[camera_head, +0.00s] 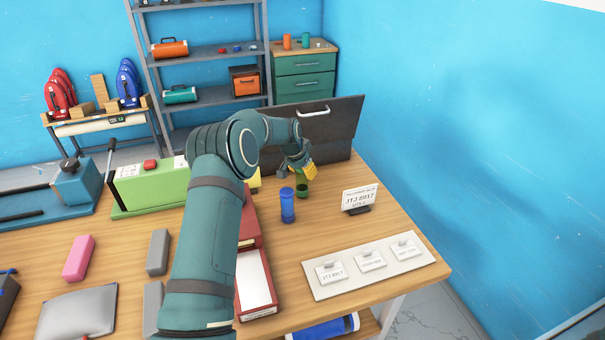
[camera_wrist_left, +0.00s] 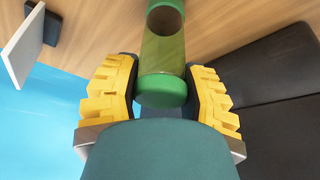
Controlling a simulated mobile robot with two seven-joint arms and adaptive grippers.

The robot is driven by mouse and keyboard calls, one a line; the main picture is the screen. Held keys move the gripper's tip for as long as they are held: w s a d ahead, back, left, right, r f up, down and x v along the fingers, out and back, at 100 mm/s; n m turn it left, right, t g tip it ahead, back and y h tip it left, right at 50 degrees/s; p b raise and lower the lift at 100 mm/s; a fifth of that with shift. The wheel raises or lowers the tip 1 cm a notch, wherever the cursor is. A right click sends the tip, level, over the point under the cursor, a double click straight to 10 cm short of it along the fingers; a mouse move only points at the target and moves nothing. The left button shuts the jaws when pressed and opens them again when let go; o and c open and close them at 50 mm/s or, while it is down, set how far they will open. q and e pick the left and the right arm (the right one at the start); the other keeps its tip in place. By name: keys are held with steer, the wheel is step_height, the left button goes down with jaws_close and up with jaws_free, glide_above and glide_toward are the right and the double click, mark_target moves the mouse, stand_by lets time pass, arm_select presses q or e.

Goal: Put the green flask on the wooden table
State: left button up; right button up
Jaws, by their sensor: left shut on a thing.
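The green flask (camera_head: 302,190) is at the far right part of the wooden table (camera_head: 340,243), just behind a blue flask (camera_head: 288,205). In the left wrist view the green flask (camera_wrist_left: 163,58) has green ends and a see-through middle, and it lies between the yellow finger pads. My left gripper (camera_head: 305,172) is shut on the green flask; its arm comes across the table from the left. I cannot tell whether the flask touches the tabletop. My right gripper does not show.
A dark open case lid (camera_head: 335,125) stands behind the gripper. A small sign (camera_head: 360,198) stands to the right, with a card plate (camera_head: 368,266) in front. A red box (camera_head: 256,280) and a green machine (camera_head: 150,186) are to the left. Bare wood lies around the sign.

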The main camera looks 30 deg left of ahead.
arm_select(q)
steer(key=shift+f, duration=0.4)
steer(key=shift+f, duration=0.1)
steer(key=o, duration=1.2)
steer(key=v, duration=1.2)
steer(key=shift+p, duration=0.45)
